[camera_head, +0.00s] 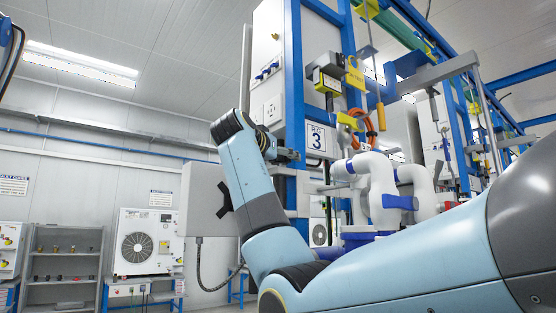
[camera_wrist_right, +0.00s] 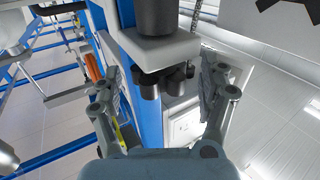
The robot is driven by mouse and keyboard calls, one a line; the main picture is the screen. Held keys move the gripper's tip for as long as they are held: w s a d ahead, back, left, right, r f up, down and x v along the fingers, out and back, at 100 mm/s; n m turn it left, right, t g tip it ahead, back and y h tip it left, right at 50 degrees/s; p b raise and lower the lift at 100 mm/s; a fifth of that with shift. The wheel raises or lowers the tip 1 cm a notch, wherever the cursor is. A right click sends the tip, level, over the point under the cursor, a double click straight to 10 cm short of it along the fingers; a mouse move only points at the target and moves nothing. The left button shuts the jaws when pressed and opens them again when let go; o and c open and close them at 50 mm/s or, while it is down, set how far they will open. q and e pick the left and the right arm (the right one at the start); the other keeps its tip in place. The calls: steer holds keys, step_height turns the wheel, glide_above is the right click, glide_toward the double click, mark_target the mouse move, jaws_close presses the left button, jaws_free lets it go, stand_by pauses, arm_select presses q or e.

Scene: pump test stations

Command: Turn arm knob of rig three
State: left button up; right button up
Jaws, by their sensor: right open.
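The rig with the "3" sign (camera_head: 317,140) stands in the middle of the head view, with a blue post (camera_head: 294,100) and a white cabinet carrying small blue switches (camera_head: 266,72). My right gripper (camera_head: 288,155) is at the blue post, left of the sign, and partly hidden by its own wrist. In the wrist view my right gripper (camera_wrist_right: 162,78) is open. Short dark knob-like cylinders (camera_wrist_right: 150,86) under a pale bracket (camera_wrist_right: 160,50) show between its fingers, with no clear contact. I cannot tell which one is the arm knob. My left gripper is not in view.
A grey box (camera_head: 202,200) with a black star-shaped handle (camera_head: 225,198) hangs left of the post. White pipes (camera_head: 382,190) and a yellow-handled tool (camera_head: 378,95) are to the right. A fan unit (camera_head: 146,242) and shelf (camera_head: 62,265) stand farther back.

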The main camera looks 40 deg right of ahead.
steer(key=v, duration=1.2)
